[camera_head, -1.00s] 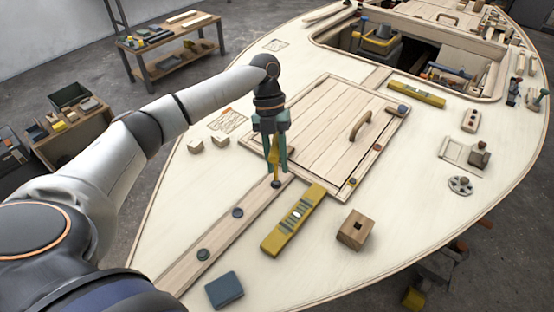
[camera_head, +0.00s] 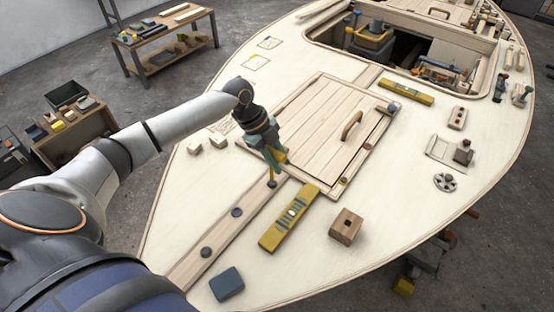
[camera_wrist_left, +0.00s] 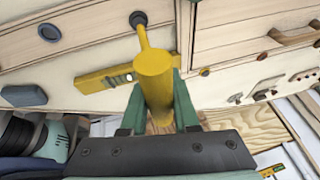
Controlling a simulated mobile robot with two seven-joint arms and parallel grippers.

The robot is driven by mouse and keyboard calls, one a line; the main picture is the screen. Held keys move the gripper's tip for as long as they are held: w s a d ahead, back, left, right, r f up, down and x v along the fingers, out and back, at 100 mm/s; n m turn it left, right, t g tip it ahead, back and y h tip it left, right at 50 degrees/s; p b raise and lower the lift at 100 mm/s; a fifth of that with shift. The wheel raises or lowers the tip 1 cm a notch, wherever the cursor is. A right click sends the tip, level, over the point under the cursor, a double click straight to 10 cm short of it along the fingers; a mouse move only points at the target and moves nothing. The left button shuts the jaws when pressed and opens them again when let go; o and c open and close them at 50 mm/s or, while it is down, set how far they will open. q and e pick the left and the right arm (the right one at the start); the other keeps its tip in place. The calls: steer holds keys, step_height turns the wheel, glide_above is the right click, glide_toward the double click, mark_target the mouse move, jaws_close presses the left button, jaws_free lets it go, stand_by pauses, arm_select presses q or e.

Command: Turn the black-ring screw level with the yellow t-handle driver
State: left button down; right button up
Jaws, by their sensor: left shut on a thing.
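My left gripper (camera_head: 271,156) is shut on the yellow t-handle driver (camera_head: 277,157), and its arm leans to the left. In the left wrist view the driver (camera_wrist_left: 154,76) fills the space between the green fingers, and its thin shaft runs up to a dark round screw (camera_wrist_left: 138,18). In the head view the driver tip meets this screw (camera_head: 272,184) in the wooden strip; its ring and slot are too small to read. Two more dark screws (camera_head: 237,212) (camera_head: 206,252) sit along the strip. My right gripper is not in view.
A yellow spirit level (camera_head: 290,217) lies just right of the strip. A wooden block with a hole (camera_head: 346,226) and a blue-grey box (camera_head: 226,283) lie nearby. A hatch with a handle (camera_head: 325,125) is beyond. Two small wooden blocks (camera_head: 194,147) are at the left.

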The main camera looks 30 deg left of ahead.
arm_select(q)
steer(key=shift+f, duration=0.2)
stand_by(0.5)
steer(key=shift+f+b, duration=0.35)
steer(key=shift+f, duration=0.05)
stand_by(0.4)
steer(key=m, duration=0.1)
steer(key=m+g+b, duration=0.1)
steer(key=m+b, duration=0.1)
steer(key=m, duration=0.1)
steer(key=shift+s+f+g, duration=0.25)
steer(key=shift+s+g, duration=0.05)
steer(key=shift+g, duration=0.1)
steer(key=shift+s+r+m+g, duration=0.1)
steer(key=shift+s+m+g, duration=0.25)
steer(key=shift+m, duration=0.45)
steer(key=shift+w, duration=0.1)
